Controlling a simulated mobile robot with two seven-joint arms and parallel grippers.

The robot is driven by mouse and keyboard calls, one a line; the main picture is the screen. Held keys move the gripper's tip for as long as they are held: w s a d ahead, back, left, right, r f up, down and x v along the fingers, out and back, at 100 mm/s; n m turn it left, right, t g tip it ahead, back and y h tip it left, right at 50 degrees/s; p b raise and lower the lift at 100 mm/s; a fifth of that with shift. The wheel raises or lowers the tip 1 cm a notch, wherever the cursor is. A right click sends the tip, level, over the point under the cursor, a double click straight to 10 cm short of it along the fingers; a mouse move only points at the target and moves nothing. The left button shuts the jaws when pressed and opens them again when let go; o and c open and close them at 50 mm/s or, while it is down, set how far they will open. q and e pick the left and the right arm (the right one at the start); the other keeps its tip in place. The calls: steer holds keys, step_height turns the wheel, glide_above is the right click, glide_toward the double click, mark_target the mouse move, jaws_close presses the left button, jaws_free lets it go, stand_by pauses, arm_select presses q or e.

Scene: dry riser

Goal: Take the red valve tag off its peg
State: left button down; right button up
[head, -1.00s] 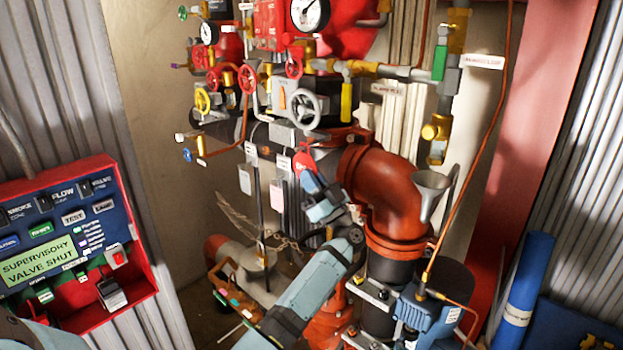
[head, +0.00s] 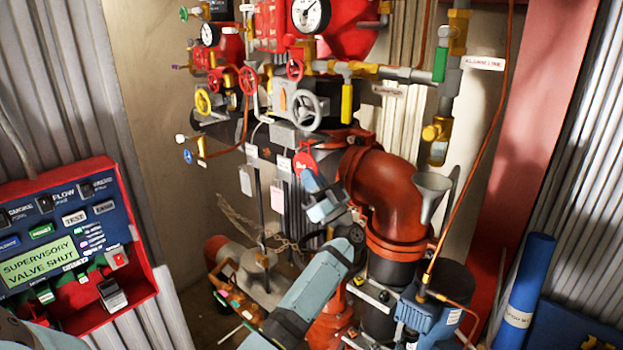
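The red valve tag (head: 304,163) hangs in the middle of the head view, in front of the dark grey ribbed part below the grey handwheel. The tag's lower part is partly covered by the gripper. The fingers are small and dark here, so I cannot tell whether they are open or shut on the tag. The peg is not clearly visible. My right gripper is not in view.
Pale tags (head: 277,198) hang just left of the red one. The grey handwheel (head: 303,110) is above, and the orange-red pipe elbow (head: 385,190) is close on the right. A red-framed alarm panel (head: 150,275) stands at the left. A blue cylinder (head: 524,290) stands at the right.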

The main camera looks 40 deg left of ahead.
arm_select(q)
steer(key=s, duration=0.7)
steer(key=shift+a, duration=0.3)
stand_by(0.5)
